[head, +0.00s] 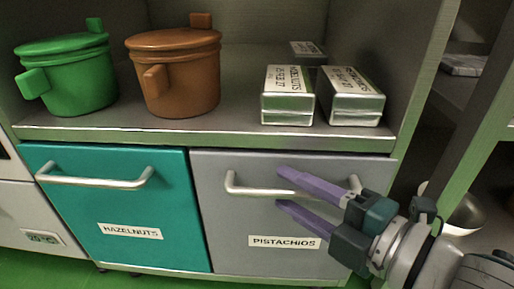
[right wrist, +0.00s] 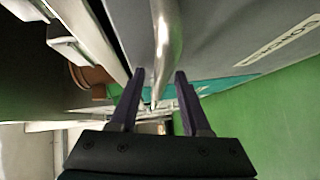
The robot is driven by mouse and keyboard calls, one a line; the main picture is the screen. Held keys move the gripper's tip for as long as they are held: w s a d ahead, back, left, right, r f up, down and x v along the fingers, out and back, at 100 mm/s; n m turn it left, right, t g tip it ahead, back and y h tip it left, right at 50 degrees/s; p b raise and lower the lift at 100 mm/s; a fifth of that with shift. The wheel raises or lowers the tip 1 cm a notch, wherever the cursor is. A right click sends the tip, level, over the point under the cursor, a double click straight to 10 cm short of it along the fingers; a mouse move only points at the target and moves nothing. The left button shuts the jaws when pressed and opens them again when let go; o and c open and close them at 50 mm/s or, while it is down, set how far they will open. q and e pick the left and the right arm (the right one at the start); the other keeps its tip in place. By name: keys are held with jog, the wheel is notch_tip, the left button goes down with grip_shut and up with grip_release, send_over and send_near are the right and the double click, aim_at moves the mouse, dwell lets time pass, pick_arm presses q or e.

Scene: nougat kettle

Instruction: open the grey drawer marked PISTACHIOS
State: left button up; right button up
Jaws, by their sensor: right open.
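The grey drawer marked PISTACHIOS (head: 215,215) is shut, below the metal shelf and right of the teal drawer. Its bar handle (head: 245,191) runs across its upper front; the handle also shows in the right wrist view (right wrist: 165,45). My right gripper (head: 280,187) is open in front of the drawer. In the head view its purple fingers overlap the right half of the handle. In the right wrist view the handle's bar lies between the two open fingers (right wrist: 155,85); I cannot tell whether either touches it. My left gripper is not in view.
A teal drawer marked HAZELNUTS (head: 130,205) with its own handle is shut at the left. A green pot (head: 75,80), a brown pot (head: 180,80) and white boxes (head: 288,90) stand on the shelf above. Green floor (head: 60,272) lies in front.

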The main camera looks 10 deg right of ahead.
jog(key=shift+c, duration=0.4)
grip_shut()
dwell(0.9)
